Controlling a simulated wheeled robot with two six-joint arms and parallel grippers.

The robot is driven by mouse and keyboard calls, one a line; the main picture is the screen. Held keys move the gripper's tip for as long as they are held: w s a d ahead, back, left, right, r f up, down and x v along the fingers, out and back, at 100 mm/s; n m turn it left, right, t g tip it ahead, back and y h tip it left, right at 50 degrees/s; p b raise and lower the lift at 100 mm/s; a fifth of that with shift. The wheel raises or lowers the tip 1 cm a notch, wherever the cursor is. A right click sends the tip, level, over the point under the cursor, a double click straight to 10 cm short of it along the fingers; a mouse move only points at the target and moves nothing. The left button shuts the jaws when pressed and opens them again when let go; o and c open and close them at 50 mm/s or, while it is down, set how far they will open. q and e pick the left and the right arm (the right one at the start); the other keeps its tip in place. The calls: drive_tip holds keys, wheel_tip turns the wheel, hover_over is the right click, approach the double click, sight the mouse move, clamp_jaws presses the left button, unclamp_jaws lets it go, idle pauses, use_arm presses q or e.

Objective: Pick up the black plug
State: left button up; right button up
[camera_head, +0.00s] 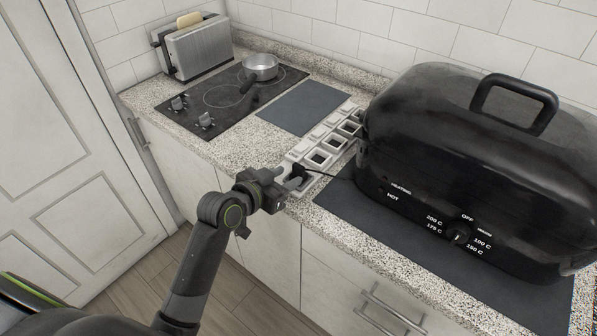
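The black plug (300,170) is at the near end of the pale grey power strip (318,157), with a thin black cord running right to the big black roaster (460,160). My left gripper (291,178) reaches in from the left, with its grey fingertips right at the plug. The fingers look a little apart, but I cannot tell whether they touch or grip the plug. The plug's underside and its contact with the strip are hidden. My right gripper is not in view.
The roaster stands on a dark mat (400,235) and fills the right side. Left of the strip are another dark mat (302,106), a black cooktop (215,97) with a metal pan (261,67), and a toaster (197,48). The counter's front edge runs below my gripper.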

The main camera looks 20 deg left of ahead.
sight(297, 170)
use_arm(q)
drive_tip(key=shift+x, duration=1)
drive_tip(key=x, duration=0.2)
drive_tip(key=p+x, duration=0.1)
drive_tip(key=x, duration=0.1)
drive_tip(key=shift+w+d+r+p, duration=0.2)
drive_tip(key=shift+d+r+p, duration=0.1)
drive_tip(key=shift+r, duration=0.05)
drive_tip(key=shift+w+d+f, duration=0.1)
drive_tip(key=shift+w+f, duration=0.1)
drive_tip(key=shift+w, duration=0.15)
drive_tip(key=shift+c, duration=0.3)
drive_tip(key=c, duration=0.7)
